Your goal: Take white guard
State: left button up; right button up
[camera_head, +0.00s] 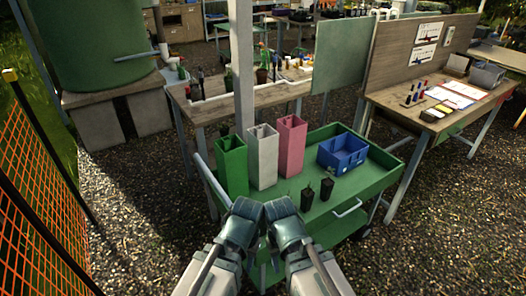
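The white guard (263,158) is a tall, square, open-topped tube standing upright on the green cart (372,184). It stands between a green guard (231,166) on the left and a pink guard (291,146) on the right. My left gripper (246,207) and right gripper (279,208) are side by side, close together, at the cart's near edge. Both appear in front of and below the white guard in the picture, apart from it. Their fingers are too small and dark to show whether they are open or shut. No guard is seen in either.
A blue crate (342,154) stands on the cart's right side. Small dark pots (307,198) with seedlings stand near its front edge. A pale post (243,65) rises behind the guards. A wooden bench (437,105) is at right, orange netting (40,190) at left.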

aim_at(263, 158)
jog(key=i+j+z, duration=0.3)
jog(key=j+z, duration=0.15)
jog(key=i+j+z, duration=0.15)
jog(key=j+z, duration=0.35)
jog(key=i+j+z, duration=0.1)
jog(key=j+z, duration=0.35)
jog(key=j, duration=0.25)
jog(key=j+z, duration=0.5)
jog(key=k+j+z, duration=0.15)
jog(key=j+z, duration=0.3)
jog(key=j, duration=0.25)
